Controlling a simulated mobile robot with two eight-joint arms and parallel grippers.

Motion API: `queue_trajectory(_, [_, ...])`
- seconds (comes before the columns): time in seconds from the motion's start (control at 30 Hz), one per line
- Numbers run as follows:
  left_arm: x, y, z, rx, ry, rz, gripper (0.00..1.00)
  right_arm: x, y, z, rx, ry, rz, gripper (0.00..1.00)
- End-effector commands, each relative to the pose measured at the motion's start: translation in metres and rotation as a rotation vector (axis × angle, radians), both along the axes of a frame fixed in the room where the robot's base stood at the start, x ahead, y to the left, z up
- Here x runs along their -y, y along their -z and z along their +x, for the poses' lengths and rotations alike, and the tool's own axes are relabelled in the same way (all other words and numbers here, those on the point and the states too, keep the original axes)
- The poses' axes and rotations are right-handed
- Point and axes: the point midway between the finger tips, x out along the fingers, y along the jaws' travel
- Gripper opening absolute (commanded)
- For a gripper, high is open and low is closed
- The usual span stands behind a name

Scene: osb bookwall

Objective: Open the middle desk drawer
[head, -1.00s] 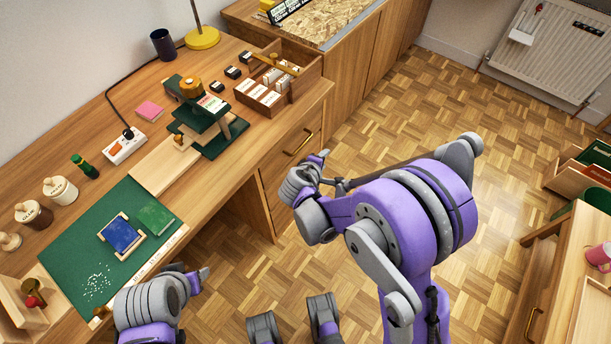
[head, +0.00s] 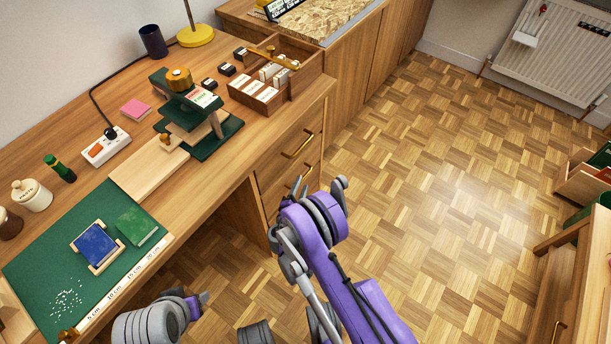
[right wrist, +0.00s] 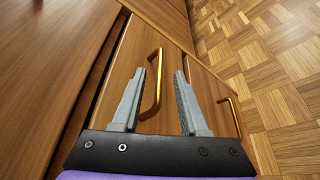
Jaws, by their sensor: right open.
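The desk drawers (head: 277,163) are shut, with wooden fronts below the desk top. The upper drawer's brass handle (head: 298,146) shows clearly in the head view; the fronts below are partly hidden by my right arm. My right gripper (head: 299,187) is in front of the drawers, its fingers small in the head view. In the right wrist view, the open, empty right gripper (right wrist: 157,95) has one brass handle (right wrist: 153,85) in sight between its fingers, and a second handle (right wrist: 233,116) to the right. I cannot tell contact. My left gripper (head: 202,300) is low by the desk's front edge.
The desk top holds a green mat (head: 40,275), a small press (head: 190,110), a power strip (head: 106,147) and a card box (head: 265,88). Parquet floor (head: 440,180) is clear to the right. Another wooden unit (head: 570,270) stands at the right edge.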

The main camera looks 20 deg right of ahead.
Motion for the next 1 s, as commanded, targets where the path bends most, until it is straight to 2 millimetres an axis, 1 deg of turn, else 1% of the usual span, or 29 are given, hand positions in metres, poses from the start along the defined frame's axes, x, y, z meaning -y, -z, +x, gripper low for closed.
queue_trajectory(0.03, [0.000, 0.002, 0.000, -0.001, 0.000, 0.000, 0.50, 0.007, 0.003, 0.008, -0.001, 0.003, 0.000, 0.43])
queue_trajectory(0.1, [0.000, 0.004, 0.000, -0.001, 0.000, 0.000, 0.50, 0.014, 0.006, 0.019, 0.000, 0.003, 0.001, 0.43])
queue_trajectory(0.3, [0.000, 0.007, 0.001, -0.002, 0.000, 0.000, 0.50, 0.027, 0.012, 0.041, 0.000, 0.002, 0.001, 0.43])
queue_trajectory(0.47, [0.000, 0.008, 0.001, -0.003, 0.000, 0.000, 0.50, 0.031, 0.013, 0.049, 0.000, -0.001, 0.001, 0.43])
queue_trajectory(0.7, [0.000, 0.008, 0.001, -0.002, 0.000, 0.000, 0.50, 0.031, 0.013, 0.049, 0.001, 0.000, 0.002, 0.43])
queue_trajectory(0.73, [0.000, 0.008, 0.001, -0.002, 0.000, 0.000, 0.50, 0.031, 0.013, 0.049, 0.001, 0.000, 0.002, 0.42])
queue_trajectory(0.87, [0.000, 0.008, 0.001, -0.002, 0.000, 0.000, 0.50, 0.031, 0.013, 0.049, 0.000, 0.000, 0.002, 0.18])
queue_trajectory(0.9, [0.000, 0.008, 0.001, -0.002, 0.000, 0.000, 0.50, 0.031, 0.013, 0.049, 0.000, 0.000, 0.002, 0.11])
queue_trajectory(0.97, [0.000, 0.008, 0.001, -0.002, 0.000, 0.000, 0.50, 0.031, 0.013, 0.049, -0.001, 0.000, 0.002, 0.00])
queue_trajectory(1.0, [0.000, 0.008, 0.001, -0.002, 0.000, 0.000, 0.50, 0.031, 0.013, 0.049, -0.001, 0.000, 0.002, 0.00])
